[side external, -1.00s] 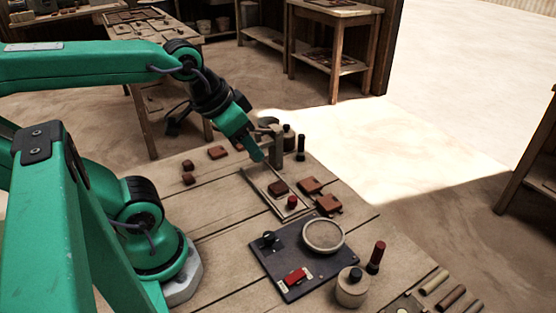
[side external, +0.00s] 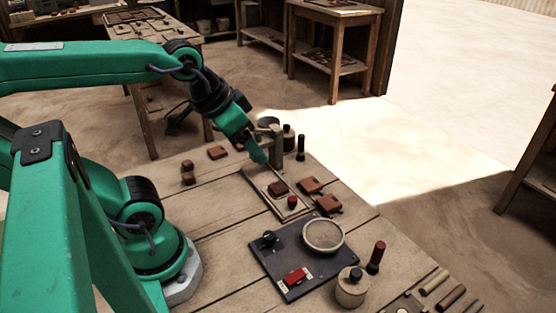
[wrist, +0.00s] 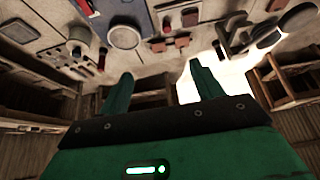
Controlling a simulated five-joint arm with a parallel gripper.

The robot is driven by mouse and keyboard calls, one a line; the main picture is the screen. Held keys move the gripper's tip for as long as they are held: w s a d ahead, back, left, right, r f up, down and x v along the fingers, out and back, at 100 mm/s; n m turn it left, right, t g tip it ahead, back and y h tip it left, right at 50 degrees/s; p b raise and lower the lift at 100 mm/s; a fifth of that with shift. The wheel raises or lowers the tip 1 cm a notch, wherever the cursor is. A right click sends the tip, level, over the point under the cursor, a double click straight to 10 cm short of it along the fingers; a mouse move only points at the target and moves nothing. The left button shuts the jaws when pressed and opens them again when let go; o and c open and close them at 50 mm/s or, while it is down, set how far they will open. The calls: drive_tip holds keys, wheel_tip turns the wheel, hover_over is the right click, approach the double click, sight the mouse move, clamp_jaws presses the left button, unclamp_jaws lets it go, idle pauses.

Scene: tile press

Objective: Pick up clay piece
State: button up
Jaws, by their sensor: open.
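Several reddish-brown clay pieces lie on the workbench. One clay piece (side external: 277,188) sits on the pale rectangular tray (side external: 259,187), beside a small red knob (side external: 292,202). My gripper (side external: 262,160) is above the far end of the tray, beside the grey press post. In the wrist view my gripper's two green fingers (wrist: 160,85) are apart with nothing between them. Which piece the task means cannot be told.
A dark panel (side external: 282,262) with a round dish (side external: 323,235) and a red switch stands in front of the tray. Two brown blocks (side external: 311,185) lie right of the tray.

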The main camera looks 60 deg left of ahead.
drive_tip(key=shift+w, duration=0.15)
drive_tip(key=g, duration=0.6)
hover_over(278, 186)
wheel_tip(278, 186, down, 15)
drive_tip(key=shift+r, duration=0.15)
drive_tip(key=shift+f, duration=1.35)
drive_tip(key=shift+f, duration=0.1)
